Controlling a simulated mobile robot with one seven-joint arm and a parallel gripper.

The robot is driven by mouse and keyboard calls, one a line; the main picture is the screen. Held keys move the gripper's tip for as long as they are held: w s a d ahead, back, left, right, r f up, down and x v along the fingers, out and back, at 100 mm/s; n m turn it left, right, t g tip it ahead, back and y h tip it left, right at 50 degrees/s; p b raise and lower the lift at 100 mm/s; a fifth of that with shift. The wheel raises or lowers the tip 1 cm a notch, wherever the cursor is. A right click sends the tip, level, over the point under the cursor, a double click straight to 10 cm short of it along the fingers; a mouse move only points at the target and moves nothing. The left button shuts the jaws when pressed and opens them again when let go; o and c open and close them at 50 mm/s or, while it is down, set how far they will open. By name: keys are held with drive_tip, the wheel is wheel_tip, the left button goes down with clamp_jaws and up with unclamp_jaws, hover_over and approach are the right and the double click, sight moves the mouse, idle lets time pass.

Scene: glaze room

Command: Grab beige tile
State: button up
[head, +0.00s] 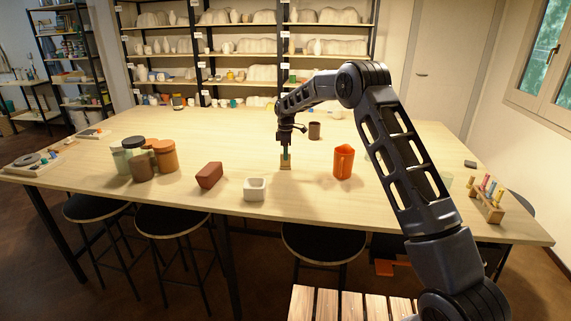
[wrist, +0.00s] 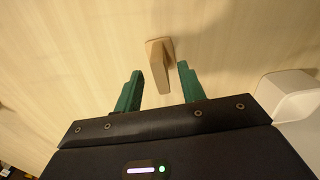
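The beige tile (wrist: 158,52) is a small upright piece standing on the pale wooden table. In the wrist view it lies between and just beyond the two green fingertips of my gripper (wrist: 160,70), with gaps on both sides. My gripper is open and empty. In the head view my gripper (head: 286,154) points down right at the tile (head: 286,165), whose upper part is partly covered by the fingers. I cannot tell from these views how far the fingertips are above the table.
A reddish-brown block (head: 209,175) is farther left, an orange jug (head: 343,161) right, a dark cup (head: 314,130) behind. Lidded jars (head: 164,156) stand far left.

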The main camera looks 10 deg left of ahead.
sight(285, 166)
drive_tip(key=shift+f, duration=1.55)
clamp_jaws()
drive_tip(key=shift+r, duration=0.15)
